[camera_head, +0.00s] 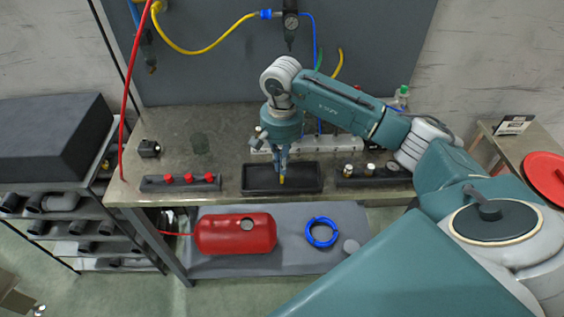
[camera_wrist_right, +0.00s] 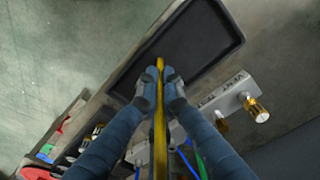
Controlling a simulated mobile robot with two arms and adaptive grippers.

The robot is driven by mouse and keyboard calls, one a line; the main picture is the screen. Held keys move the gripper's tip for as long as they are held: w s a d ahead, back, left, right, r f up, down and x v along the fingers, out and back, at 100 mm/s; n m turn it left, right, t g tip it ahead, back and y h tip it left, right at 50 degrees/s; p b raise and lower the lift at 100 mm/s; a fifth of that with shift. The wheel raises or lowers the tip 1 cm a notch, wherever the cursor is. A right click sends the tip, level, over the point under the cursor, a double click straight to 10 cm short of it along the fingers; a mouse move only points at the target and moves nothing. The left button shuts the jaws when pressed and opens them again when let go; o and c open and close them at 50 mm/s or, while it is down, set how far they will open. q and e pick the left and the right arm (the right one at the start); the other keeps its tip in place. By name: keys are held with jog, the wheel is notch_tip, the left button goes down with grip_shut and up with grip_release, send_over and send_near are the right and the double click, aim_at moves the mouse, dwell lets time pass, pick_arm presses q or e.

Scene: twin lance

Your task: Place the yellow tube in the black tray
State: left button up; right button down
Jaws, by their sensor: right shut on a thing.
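The black tray (camera_head: 258,181) lies on the workbench near its front edge, and its floor looks empty. It also fills the top of the right wrist view (camera_wrist_right: 205,40). My right gripper (camera_head: 282,168) points down over the tray. Its fingers (camera_wrist_right: 160,88) are shut on the yellow tube (camera_wrist_right: 160,135), which runs lengthwise between them. The tube's lower tip (camera_head: 282,180) sticks out below the fingertips, over the tray. I cannot tell whether the tip touches the tray floor. My left gripper is not in view.
A rack with red-topped parts (camera_head: 188,179) stands left of the tray, and a holder with metal fittings (camera_head: 370,171) stands right. A white manifold block (camera_head: 262,145) is behind. Hoses hang on the back panel. A red tank (camera_head: 235,236) sits on the lower shelf.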

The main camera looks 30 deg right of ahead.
jog(key=shift+f, duration=0.15)
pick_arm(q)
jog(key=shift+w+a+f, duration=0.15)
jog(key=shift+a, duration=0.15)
pick_arm(e)
jog(key=c, duration=1.9)
grip_release()
jog(key=shift+c, duration=0.2)
jog(key=shift+r, duration=0.5)
notch_tip(320, 180, up, 10)
jog(key=b, duration=0.3)
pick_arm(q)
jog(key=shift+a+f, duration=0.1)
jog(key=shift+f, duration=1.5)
pick_arm(e)
jog(key=shift+r, duration=0.7)
